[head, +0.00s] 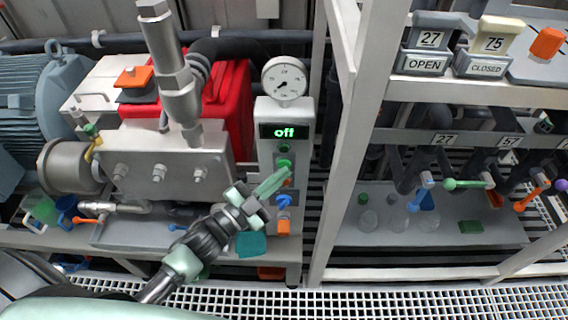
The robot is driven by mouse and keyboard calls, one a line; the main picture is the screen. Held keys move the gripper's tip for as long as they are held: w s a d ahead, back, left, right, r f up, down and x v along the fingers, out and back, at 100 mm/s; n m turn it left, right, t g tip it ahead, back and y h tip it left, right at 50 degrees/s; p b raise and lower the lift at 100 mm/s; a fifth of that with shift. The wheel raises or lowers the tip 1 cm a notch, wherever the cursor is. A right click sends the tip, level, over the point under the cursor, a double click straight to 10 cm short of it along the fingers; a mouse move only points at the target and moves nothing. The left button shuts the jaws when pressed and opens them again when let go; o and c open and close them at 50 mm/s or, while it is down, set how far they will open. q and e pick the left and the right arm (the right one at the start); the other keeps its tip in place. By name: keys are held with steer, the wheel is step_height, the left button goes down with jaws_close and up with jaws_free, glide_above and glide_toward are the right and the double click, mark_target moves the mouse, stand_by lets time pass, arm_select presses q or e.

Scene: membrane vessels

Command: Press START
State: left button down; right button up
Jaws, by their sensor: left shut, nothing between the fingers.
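A grey control panel (265,111) stands left of centre, with a round gauge (284,81) on top. Its display (286,131) reads "off" in green. Below the display is a green button (284,163), partly hidden by my left gripper; I cannot read a label on it. My left gripper (284,173) is shut and empty, its tips at the panel just below the green button. I cannot tell whether the tips touch anything. Lower on the panel are a blue knob (284,200) and an orange block (283,227). My right gripper is not in view.
A steel pump block (160,165) and a red case (228,100) stand left of the panel. A white upright post (340,150) is close on the right. Beyond it, a rack holds OPEN (425,64) and CLOSED (486,68) signs and coloured valve handles. Grating (400,303) covers the floor.

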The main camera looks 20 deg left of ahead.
arm_select(q)
steer(key=shift+w+a, duration=0.1)
steer(key=shift+w, duration=0.35)
stand_by(0.6)
steer(key=shift+s, duration=0.15)
steer(key=shift+s+d+p, duration=0.2)
steer(key=shift+s+p, duration=0.1)
steer(key=shift+s, duration=0.4)
steer(key=s, duration=0.2)
steer(key=s+d+p, duration=0.1)
steer(key=s, duration=0.1)
steer(key=shift+s+d, duration=0.2)
steer(key=shift+s, duration=0.2)
stand_by(0.7)
